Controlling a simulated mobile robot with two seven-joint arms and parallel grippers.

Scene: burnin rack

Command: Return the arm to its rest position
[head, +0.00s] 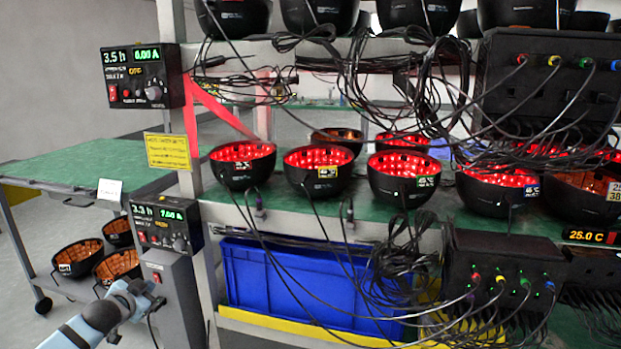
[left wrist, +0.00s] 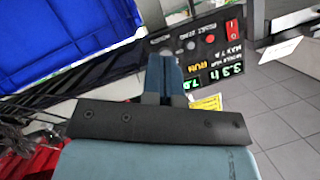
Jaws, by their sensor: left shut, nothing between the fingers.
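My left gripper (head: 152,300) is at the lower left of the head view, in front of the grey cabinet under the lower power supply unit. In the left wrist view its two fingers (left wrist: 164,62) are together with nothing between them. The lower power supply unit (head: 165,226), with a lit green display, is just above the gripper. Its panel also shows upside down in the left wrist view (left wrist: 205,52), beyond the fingertips. I cannot tell the exact gap between fingers and panel. My right gripper is in neither view.
The rack shelf (head: 345,217) holds several black bowls with red lights, such as one bowl (head: 243,163). Loose black cables hang in front. A blue bin (head: 300,285) sits below. A green-topped cart (head: 85,165) stands at the left. Grey floor (left wrist: 285,110) is open at right in the wrist view.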

